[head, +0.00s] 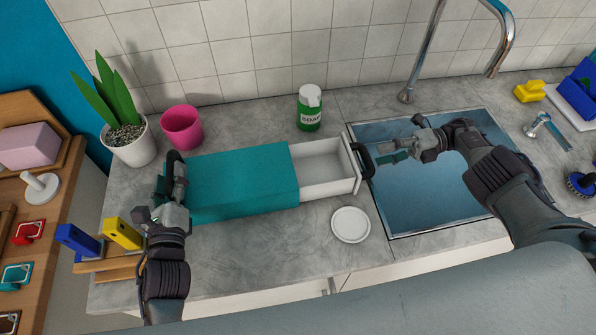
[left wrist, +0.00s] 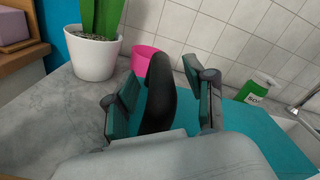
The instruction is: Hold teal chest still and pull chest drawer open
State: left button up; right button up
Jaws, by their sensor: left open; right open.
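The teal chest (head: 232,182) lies on the grey counter, and its top also shows in the left wrist view (left wrist: 262,138). Its white drawer (head: 322,168) stands out to the right, open and empty inside, with a dark handle (head: 364,160) on its front. My left gripper (head: 177,180) is at the chest's left end. In the left wrist view its open fingers (left wrist: 165,92) stand on either side of a black upright handle (left wrist: 160,95). My right gripper (head: 392,151) is open, over the sink just right of the drawer handle, and seems apart from it.
A sink (head: 425,195) with a tall tap (head: 420,60) lies to the right. A white plate (head: 350,224) lies in front of the drawer. A soap bottle (head: 310,108), pink cup (head: 182,127) and potted plant (head: 130,140) stand behind. A wooden holder (head: 110,265) stands front left.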

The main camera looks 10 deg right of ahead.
aim_at(169, 196)
pick_arm(q)
jog(key=shift+s, duration=0.1)
jog(key=s, duration=0.7)
jog(key=shift+s, duration=0.15)
jog(key=o, duration=0.5)
jog(key=shift+s, duration=0.1)
